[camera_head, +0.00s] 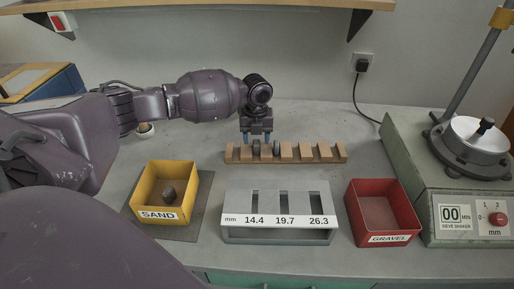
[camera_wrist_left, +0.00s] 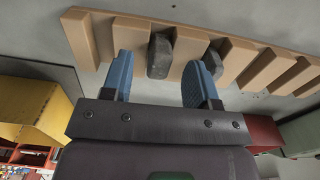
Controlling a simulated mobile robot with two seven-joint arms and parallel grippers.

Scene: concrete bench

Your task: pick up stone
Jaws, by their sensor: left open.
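Two grey stones sit in slots of a wooden rack; the left stone (camera_head: 256,147) and the right stone (camera_head: 277,147) show in the head view. My left gripper (camera_head: 257,139) is open above the left end of the rack. In the left wrist view, my open blue fingertips (camera_wrist_left: 160,78) stand on either side of one dark stone (camera_wrist_left: 160,56), with a gap around it. The other stone (camera_wrist_left: 213,62) is just behind the right finger and partly hidden by it. My right gripper is not in view.
The wooden rack (camera_head: 315,153) has several empty slots to the right. In front are the yellow SAND box (camera_head: 147,190), a grey sieve gauge (camera_head: 232,220) and a red GRAVEL box (camera_head: 376,187). A sieve shaker (camera_head: 460,206) stands at the right.

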